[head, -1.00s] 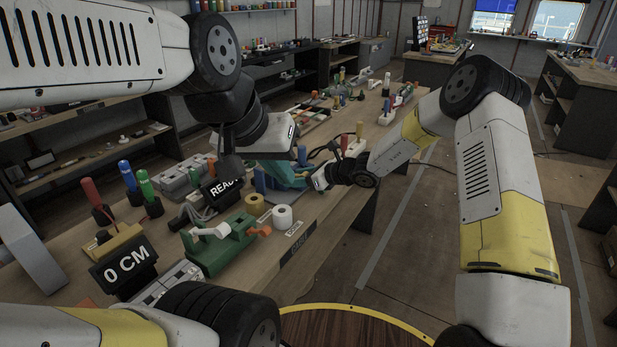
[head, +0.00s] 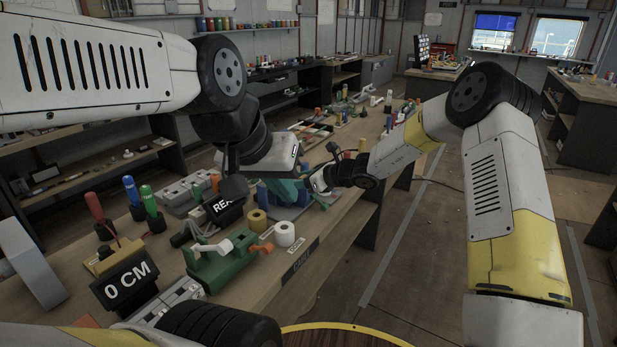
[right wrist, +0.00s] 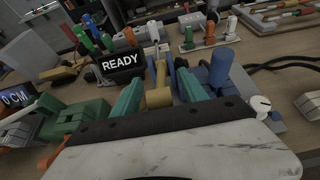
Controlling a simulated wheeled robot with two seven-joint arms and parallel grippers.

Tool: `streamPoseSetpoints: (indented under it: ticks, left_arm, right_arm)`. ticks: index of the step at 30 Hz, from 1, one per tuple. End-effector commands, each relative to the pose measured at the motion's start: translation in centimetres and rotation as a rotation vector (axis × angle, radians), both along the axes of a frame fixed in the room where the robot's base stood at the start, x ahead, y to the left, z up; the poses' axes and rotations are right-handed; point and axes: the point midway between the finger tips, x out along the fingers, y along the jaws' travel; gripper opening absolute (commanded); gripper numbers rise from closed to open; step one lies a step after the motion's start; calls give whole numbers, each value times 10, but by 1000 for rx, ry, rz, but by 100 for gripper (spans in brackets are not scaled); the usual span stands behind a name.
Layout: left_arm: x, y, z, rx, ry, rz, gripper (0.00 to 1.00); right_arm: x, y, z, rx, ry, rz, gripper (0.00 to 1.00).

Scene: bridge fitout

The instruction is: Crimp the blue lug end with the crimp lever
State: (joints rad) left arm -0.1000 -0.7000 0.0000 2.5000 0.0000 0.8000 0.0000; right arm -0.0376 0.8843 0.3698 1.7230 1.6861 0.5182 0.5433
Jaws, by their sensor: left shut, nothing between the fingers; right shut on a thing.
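My left gripper (head: 284,178) hangs over the bench by the blue base (right wrist: 240,108); its fingers are mostly hidden in the head view, and it is shut and empty. My right gripper (right wrist: 160,92) comes from the right, low over the same spot. Its two teal fingers stand either side of a tan piece (right wrist: 158,98) in the right wrist view. It is shut, but whether that piece is the crimp lever I cannot tell. A thick blue upright cylinder (right wrist: 220,70) stands just right of the fingers. I cannot make out the blue lug end for certain.
The READY display (right wrist: 121,63) stands behind the fingers. The 0 CM display (head: 126,284) is at lower left. The floor (head: 430,260) right of the bench is clear.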

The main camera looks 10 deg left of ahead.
Motion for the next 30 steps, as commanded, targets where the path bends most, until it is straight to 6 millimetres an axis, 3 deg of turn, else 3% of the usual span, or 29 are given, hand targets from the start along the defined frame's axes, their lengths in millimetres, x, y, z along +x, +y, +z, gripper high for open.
streamPoseSetpoints:
  ticks: [8, 9, 11, 22, 30]
  left_arm:
    - [0, 0, 0, 0, 0, 0, 0]
    - [0, 0, 0, 0, 0, 0, 0]
    - [0, 0, 0, 0, 0, 0, 0]
    - [0, 0, 0, 0, 0, 0, 0]
    - [0, 0, 0, 0, 0, 0, 0]
  right_arm:
    - [1, 2, 4, 6, -5, 1, 0]
    - [1, 2, 3, 6, -5, 1, 59]
    - [1, 2, 3, 5, -5, 1, 70]
    - [0, -2, 2, 1, -2, -1, 72]
    - [-12, -38, 19, 1, -4, -2, 72]
